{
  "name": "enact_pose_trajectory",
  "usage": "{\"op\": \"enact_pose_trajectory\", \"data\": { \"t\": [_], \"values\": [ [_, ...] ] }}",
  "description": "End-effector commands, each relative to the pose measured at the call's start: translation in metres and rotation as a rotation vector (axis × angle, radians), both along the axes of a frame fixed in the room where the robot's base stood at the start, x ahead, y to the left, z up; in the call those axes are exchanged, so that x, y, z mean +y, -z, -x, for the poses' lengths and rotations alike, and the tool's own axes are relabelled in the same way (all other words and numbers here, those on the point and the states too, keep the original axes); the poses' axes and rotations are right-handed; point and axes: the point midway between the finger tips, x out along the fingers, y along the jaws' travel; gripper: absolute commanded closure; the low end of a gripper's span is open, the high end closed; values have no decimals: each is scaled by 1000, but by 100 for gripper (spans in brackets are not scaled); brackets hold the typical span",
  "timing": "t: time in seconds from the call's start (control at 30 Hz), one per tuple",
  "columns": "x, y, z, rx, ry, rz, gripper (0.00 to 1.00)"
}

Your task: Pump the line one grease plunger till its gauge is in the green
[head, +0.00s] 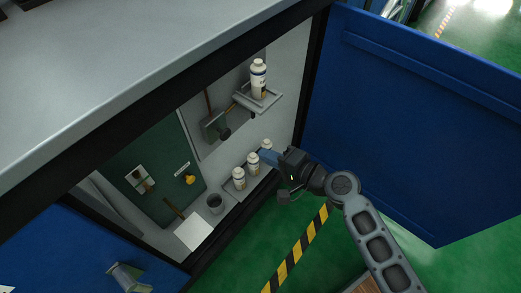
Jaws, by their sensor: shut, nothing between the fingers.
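I cannot make out a grease plunger or a gauge for certain. A grey box-like fitting (214,126) with a dark round part stands on the back wall, left of the upper shelf. A green panel (150,197) carries a small yellow piece (190,180) and a white plate with small parts (140,179). No line label is readable.
A blue door (420,110) stands open on the right. Another bottle (258,78) stands on a small upper shelf (270,101). The green floor has a striped line (297,250).

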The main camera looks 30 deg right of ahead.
Motion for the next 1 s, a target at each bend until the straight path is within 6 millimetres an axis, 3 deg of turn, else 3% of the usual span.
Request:
{"op": "enact_pose_trajectory", "data": {
  "t": [0.4, 0.53, 0.7, 1.0],
  "values": [
    [24, 26, -74, -1, -1, 0, 100],
    [30, 25, -93, -1, 0, 1, 100],
    [36, 25, -108, 0, -1, 0, 100],
    [37, 25, -112, 1, 0, 0, 100]
  ]
}}
